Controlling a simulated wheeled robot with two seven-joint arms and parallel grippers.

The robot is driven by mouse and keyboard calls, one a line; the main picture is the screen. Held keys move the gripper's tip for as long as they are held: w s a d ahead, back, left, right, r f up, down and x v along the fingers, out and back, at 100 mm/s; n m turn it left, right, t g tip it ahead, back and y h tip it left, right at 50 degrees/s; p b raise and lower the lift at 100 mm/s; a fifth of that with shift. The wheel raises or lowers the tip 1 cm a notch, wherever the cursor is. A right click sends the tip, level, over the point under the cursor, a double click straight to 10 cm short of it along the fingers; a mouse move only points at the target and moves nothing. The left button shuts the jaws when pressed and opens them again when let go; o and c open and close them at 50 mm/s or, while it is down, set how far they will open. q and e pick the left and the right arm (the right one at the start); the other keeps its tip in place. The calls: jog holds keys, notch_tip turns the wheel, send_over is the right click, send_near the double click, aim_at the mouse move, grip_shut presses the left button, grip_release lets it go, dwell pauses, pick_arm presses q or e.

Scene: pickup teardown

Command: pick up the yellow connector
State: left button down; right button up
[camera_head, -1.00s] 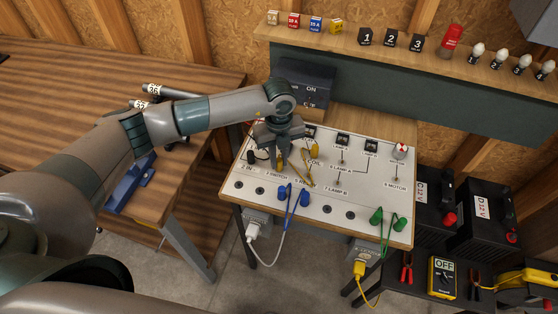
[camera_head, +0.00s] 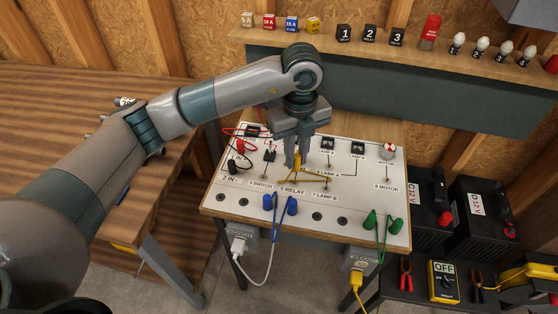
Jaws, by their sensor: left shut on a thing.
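My left gripper (camera_head: 297,152) comes down over the white panel board (camera_head: 222,205) and is shut on the yellow connector (camera_head: 297,164), one yellow plug end of a yellow lead. The plug sits upright between the fingertips, which partly hide it. My right gripper is not in view.
A blue lead (camera_head: 268,202), a green lead (camera_head: 370,222) and red and black plugs (camera_head: 240,147) stand on the board around the gripper. A shelf (camera_head: 375,47) with fuses, relays and bulbs runs behind. Black batteries (camera_head: 480,215) stand to the right.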

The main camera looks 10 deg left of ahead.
pick_arm(q)
jog(key=shift+s+d+r, duration=0.25)
jog(key=shift+d+r, duration=0.3)
jog(key=shift+d, duration=0.3)
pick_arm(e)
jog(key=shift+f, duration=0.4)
pick_arm(q)
jog(key=shift+b, duration=0.45)
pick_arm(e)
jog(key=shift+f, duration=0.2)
